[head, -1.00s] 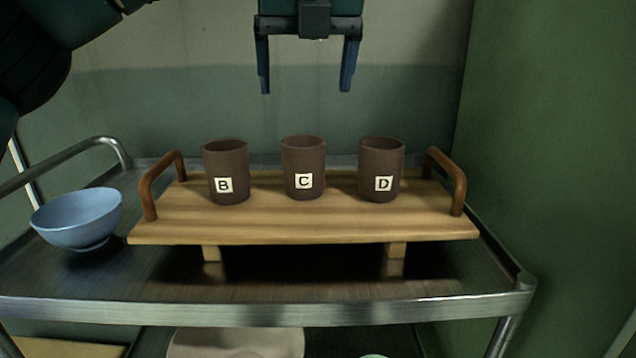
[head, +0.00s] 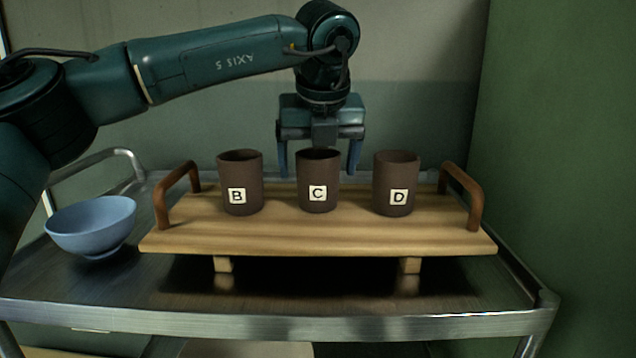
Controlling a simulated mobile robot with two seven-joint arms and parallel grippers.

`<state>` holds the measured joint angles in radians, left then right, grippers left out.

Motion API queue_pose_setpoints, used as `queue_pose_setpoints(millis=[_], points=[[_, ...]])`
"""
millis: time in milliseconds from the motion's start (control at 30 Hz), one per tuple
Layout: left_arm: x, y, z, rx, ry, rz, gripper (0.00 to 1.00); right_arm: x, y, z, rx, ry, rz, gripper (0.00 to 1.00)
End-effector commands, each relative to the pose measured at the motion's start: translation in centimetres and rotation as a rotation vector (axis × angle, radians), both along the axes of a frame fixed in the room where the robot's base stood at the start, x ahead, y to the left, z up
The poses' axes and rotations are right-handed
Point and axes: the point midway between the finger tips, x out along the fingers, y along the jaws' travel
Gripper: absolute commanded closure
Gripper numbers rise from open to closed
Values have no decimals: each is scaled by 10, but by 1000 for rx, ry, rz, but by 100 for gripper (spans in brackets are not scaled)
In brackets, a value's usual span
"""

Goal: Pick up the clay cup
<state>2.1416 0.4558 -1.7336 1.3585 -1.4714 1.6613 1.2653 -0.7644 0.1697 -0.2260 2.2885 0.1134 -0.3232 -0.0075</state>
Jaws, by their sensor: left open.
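Three dark brown clay cups stand upright in a row on a wooden tray (head: 300,238) with short feet. The cup labelled B (head: 240,172) is on the left, the cup labelled C (head: 318,170) in the middle and the cup labelled D (head: 396,172) on the right. My left gripper (head: 319,168) points down at the middle cup C, its open fingers showing on either side of the cup's upper part. The fingers appear apart from the cup; whether they are around it or behind it I cannot tell. My right gripper is not in view.
The tray has brown handles (head: 463,195) at both ends and stands on a metal cart (head: 300,322). A blue bowl (head: 92,226) sits left of the tray. A green wall (head: 560,150) rises close on the right. The cups stand with gaps between them.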

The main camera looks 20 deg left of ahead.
Motion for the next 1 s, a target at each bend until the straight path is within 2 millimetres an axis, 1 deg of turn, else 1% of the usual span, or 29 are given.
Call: queue_pose_setpoints(millis=[33,100,367,1000], points=[[2,1,-6,1,2,1,16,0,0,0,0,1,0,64],[4,2,-12,0,1,0,16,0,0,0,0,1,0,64],[5,2,-14,0,1,0,16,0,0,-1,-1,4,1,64],[5,2,-13,0,1,0,68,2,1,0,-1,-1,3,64]])
